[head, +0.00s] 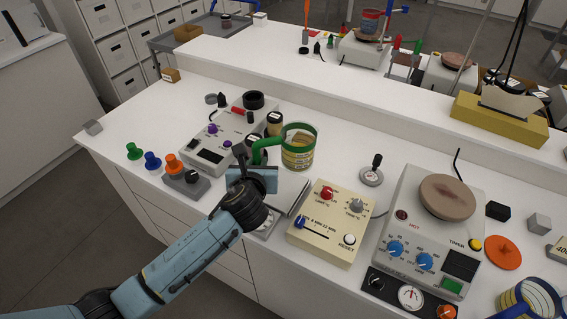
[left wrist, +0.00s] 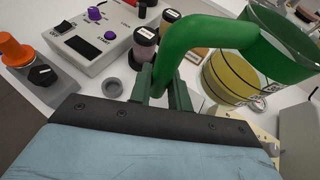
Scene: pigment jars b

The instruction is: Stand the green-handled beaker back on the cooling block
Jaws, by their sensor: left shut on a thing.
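The green-handled beaker (head: 300,155) is clear with a green rim band and yellow contents, and looks upright. It also shows in the left wrist view (left wrist: 238,82), at the right. My left gripper (head: 256,166) is shut on its green handle, which runs between the fingers (left wrist: 165,92) in the left wrist view. A pale flat plate (head: 288,190) with a dark edge lies just below the beaker, partly hidden by my gripper. I cannot tell whether this is the cooling block, nor whether the beaker touches anything beneath. My right gripper is not in view.
A cream control box (head: 328,222) stands right of my gripper, and a hotplate (head: 436,225) farther right. A grey device with purple knobs (head: 222,140) and small dark jars (head: 274,123) stand left of the beaker. A blue-handled beaker (head: 528,299) is at lower right.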

